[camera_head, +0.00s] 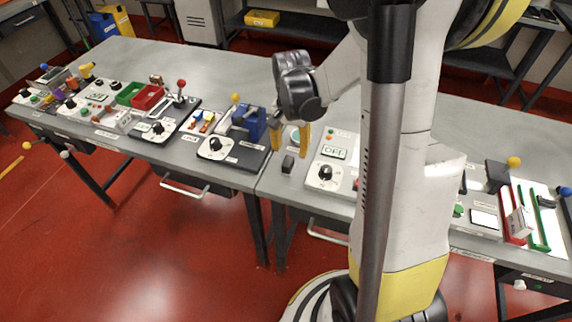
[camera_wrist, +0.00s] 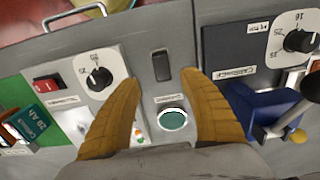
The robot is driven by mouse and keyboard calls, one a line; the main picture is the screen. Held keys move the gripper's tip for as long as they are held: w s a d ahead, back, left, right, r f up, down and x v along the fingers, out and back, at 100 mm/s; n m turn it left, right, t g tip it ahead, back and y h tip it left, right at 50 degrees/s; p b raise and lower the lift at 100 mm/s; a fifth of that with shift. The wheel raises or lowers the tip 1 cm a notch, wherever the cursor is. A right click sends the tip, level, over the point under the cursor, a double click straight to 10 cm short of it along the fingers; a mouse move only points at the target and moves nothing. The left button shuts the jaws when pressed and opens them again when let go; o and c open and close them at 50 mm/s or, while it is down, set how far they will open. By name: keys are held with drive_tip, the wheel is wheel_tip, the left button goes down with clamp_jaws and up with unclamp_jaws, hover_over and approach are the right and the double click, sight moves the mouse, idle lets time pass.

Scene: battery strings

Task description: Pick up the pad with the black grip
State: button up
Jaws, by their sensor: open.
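A small black grip (camera_head: 288,164) stands on the grey bench near its front edge; the wrist view shows it as a dark rounded block (camera_wrist: 161,66). I cannot tell what pad lies under it. My gripper (camera_head: 290,149) is open, with its two yellow fingers pointing down just behind the grip in the head view. In the wrist view my gripper (camera_wrist: 160,78) has its fingertips to either side of the near end of the grip, with nothing held. Height above the bench is unclear.
A green round disc (camera_wrist: 172,119) lies between the fingers. A blue clamp-like device (camera_head: 250,122) with a dial panel (camera_head: 222,146) stands left; a dial panel (camera_head: 333,175) with a display stands right. Red and green rails (camera_head: 538,222) are far right.

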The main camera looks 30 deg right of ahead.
sight(288, 161)
drive_tip(key=f, duration=0.2)
drive_tip(key=f+b, duration=0.2)
drive_tip(key=f, duration=0.1)
drive_tip(key=shift+a+f, duration=0.3)
drive_tip(key=shift+a, duration=0.05)
drive_tip(key=shift+r, duration=0.1)
clamp_jaws()
